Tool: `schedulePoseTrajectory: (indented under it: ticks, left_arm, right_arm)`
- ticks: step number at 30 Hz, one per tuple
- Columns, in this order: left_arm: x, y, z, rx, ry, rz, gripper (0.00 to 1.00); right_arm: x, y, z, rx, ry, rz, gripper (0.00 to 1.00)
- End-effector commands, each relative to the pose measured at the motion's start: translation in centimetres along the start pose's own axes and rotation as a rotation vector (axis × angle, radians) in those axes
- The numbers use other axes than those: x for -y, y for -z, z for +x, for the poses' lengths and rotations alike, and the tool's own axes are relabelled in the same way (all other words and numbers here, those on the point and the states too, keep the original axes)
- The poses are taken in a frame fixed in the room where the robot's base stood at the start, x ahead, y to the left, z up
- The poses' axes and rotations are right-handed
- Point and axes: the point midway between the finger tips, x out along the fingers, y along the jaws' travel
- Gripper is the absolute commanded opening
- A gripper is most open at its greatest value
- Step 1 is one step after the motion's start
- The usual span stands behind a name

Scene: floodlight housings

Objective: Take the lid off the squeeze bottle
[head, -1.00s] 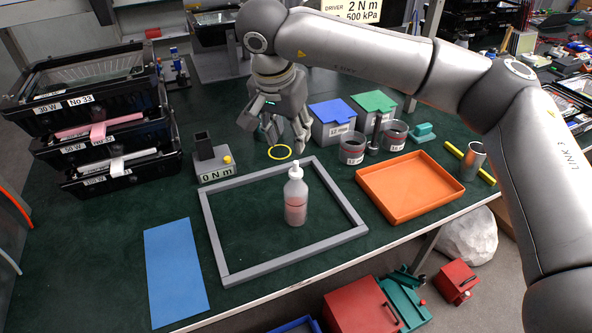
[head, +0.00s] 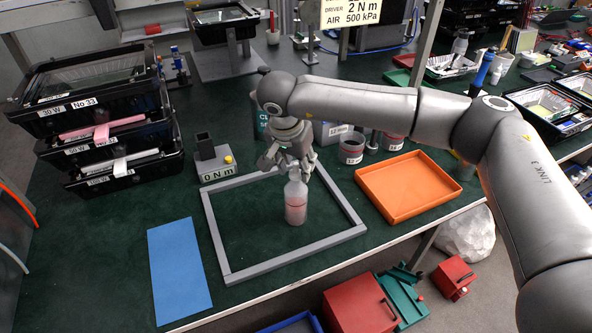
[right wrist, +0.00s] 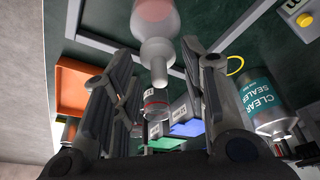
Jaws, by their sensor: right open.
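The squeeze bottle (head: 296,208) stands upright inside the grey frame, clear with pinkish contents. Its white lid with a narrow nozzle (right wrist: 156,58) shows in the right wrist view, pointing toward the camera. In the head view the lid is largely hidden by my right gripper (head: 286,164), which is at the bottle's top from behind. In the right wrist view the gripper's fingers (right wrist: 157,52) are apart, with the lid between them and visible gaps on both sides. My left gripper is in neither view.
The grey frame (head: 215,237) surrounds the bottle. An orange tray (head: 408,188) lies to the right and a blue mat (head: 179,270) to the left. A CLEAR SEALER can (right wrist: 268,105), bins and cups stand behind the gripper.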

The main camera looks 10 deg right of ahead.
Motion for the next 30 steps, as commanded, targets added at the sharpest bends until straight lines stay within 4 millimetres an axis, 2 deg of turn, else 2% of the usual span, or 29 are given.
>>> schedulePoseTrajectory:
  ticks: [2, 6, 8, 15, 21, 30]
  left_arm:
    - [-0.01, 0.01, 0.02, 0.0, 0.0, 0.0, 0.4]
    - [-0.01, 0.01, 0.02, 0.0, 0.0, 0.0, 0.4]
    - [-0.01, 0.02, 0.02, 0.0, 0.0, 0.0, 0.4]
    - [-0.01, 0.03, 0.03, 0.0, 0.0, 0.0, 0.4]
    - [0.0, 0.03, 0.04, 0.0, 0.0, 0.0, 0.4]
    - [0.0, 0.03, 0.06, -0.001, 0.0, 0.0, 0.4]
  right_arm:
    - [0.0, 0.0, 0.0, 0.0, 0.0, 0.0, 0.4]
    - [0.0, -0.01, -0.02, 0.0, 0.0, 0.0, 0.22]
    - [0.0, -0.01, -0.03, 0.001, 0.0, 0.0, 0.17]
    - [-0.01, -0.03, 0.0, 0.001, -0.001, 0.0, 0.13]
    - [-0.05, -0.08, 0.1, 0.002, -0.002, 0.0, 0.02]
    - [-0.12, -0.14, 0.24, 0.003, -0.005, -0.001, 0.01]
